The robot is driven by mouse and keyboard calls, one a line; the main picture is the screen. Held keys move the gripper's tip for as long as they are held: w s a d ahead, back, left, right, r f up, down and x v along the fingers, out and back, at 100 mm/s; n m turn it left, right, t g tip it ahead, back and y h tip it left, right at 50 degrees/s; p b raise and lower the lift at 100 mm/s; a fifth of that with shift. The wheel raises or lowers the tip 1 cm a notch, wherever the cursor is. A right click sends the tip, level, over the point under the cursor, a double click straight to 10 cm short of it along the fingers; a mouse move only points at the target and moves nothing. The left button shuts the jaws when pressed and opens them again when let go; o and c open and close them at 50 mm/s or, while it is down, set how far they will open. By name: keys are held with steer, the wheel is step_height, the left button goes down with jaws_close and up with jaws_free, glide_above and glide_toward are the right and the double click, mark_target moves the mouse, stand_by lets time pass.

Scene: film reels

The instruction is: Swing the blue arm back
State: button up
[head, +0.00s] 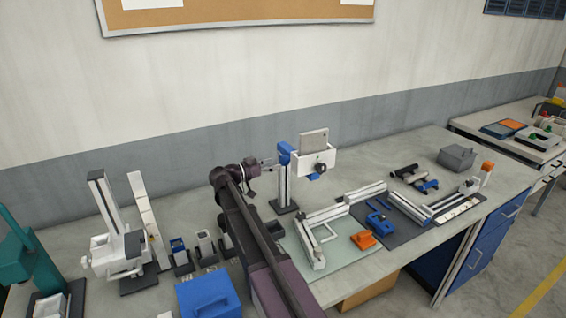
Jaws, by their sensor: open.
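A slim post (282,187) stands on a dark base on the bench, behind the pale green mat. A blue piece, seemingly the blue arm (284,151), sits at its top. A white box-like head (315,163) with a grey plate and a dark blue knob is just right of it, seemingly joined to it. My gripper (267,163) is open at the end of my dark arm, just left of the blue piece and at about its height. The fingers are small here, and I cannot tell whether they touch it.
The pale green mat (340,262) holds a white rail frame and an orange block (362,240). A dark mat with blue parts (377,222) lies to the right. A blue box (208,296) and a tall white stand (105,210) are at left.

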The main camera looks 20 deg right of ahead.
mark_target(281, 162)
steer(key=shift+w+d, duration=0.1)
steer(key=shift+d, duration=2.2)
steer(key=c, duration=1.2)
steer(key=shift+a, duration=0.4)
jaws_close()
steer(key=shift+d, duration=0.3)
